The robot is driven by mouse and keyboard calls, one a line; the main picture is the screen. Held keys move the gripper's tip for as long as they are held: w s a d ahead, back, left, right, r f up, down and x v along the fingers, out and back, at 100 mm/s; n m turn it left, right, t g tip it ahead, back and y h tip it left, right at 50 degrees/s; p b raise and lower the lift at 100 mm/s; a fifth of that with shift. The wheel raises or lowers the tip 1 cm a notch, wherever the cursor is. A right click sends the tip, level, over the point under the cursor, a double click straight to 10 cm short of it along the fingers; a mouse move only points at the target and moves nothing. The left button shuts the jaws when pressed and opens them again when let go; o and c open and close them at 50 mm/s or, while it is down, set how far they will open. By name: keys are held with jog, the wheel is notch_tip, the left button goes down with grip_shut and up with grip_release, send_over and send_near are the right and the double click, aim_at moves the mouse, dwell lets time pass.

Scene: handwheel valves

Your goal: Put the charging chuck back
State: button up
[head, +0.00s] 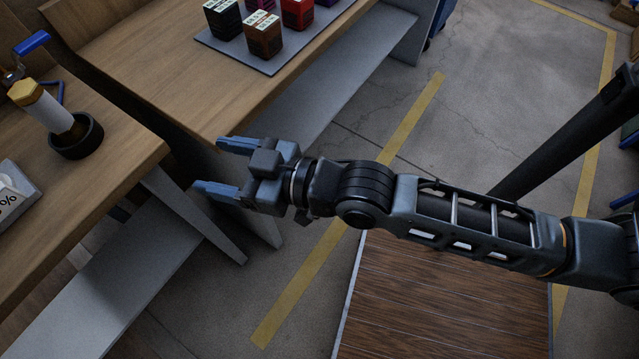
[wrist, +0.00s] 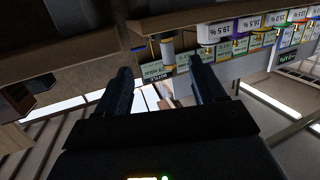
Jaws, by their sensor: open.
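I cannot tell for certain which thing is the charging chuck. At the left of the head view a white cylinder with a yellow hexagonal cap (head: 40,103) leans in a round black cup (head: 78,137) on the wooden bench (head: 117,118). A blue lever handle (head: 32,43) on a dark metal part is just behind it, partly cut off by the picture edge. My gripper (head: 211,167) is open and empty in front of the bench edge, to the right of the cup and apart from it. Its open fingers also show in the wrist view (wrist: 160,70).
A grey mat (head: 285,57) with several coloured, labelled boxes lies on the bench at the top. A white labelled box (head: 12,190) stands at the left edge. The wrist view shows a row of percent-labelled items (wrist: 250,30). Floor right of the bench is mostly clear.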

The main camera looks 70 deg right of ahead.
jog(key=s+r+g, duration=0.1)
jog(key=s+r, duration=0.1)
jog(key=s, duration=0.8)
jog(key=s+r, duration=0.1)
jog(key=s, duration=1)
jog(key=shift+a+r+g, duration=0.4)
jog(key=shift+c, duration=0.5)
